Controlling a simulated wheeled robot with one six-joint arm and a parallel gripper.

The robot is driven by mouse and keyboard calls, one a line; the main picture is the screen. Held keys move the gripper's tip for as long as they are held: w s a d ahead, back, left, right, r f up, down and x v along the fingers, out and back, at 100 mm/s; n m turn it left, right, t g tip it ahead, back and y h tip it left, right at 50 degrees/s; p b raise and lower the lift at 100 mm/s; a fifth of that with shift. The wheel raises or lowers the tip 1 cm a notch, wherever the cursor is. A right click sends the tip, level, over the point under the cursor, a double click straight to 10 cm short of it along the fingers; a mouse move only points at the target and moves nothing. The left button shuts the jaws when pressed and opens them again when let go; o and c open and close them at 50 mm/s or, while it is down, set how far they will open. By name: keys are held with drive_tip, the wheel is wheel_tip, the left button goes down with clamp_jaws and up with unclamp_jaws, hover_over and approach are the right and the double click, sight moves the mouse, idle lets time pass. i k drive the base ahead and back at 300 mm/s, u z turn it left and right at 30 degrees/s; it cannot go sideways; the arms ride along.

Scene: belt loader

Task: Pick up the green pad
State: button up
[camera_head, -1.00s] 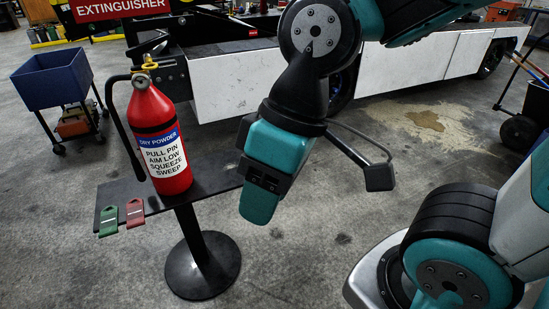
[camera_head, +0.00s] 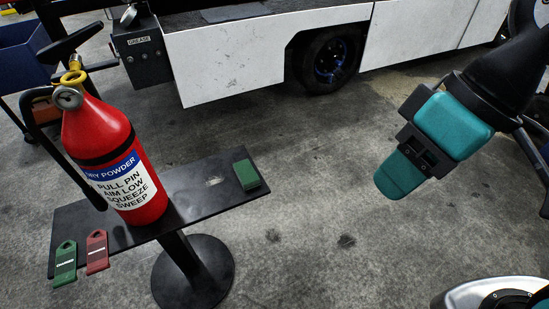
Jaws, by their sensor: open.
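The green pad (camera_head: 246,174) is a small green block lying on the right end of a narrow black table (camera_head: 205,200). My gripper (camera_head: 397,177), teal and black, hangs in the air to the right of the table, well apart from the pad. It is open and I see nothing in it. Its fingers point down and to the left.
A red fire extinguisher (camera_head: 110,160) stands on the table left of the pad. A green tag (camera_head: 65,263) and a red tag (camera_head: 97,253) hang at the table's left edge. A white vehicle side (camera_head: 230,62) is behind. The floor (camera_head: 330,215) between table and gripper is clear.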

sight(248, 177)
drive_tip(key=u, duration=0.2)
drive_tip(key=i, duration=0.85)
drive_tip(key=u, duration=0.65)
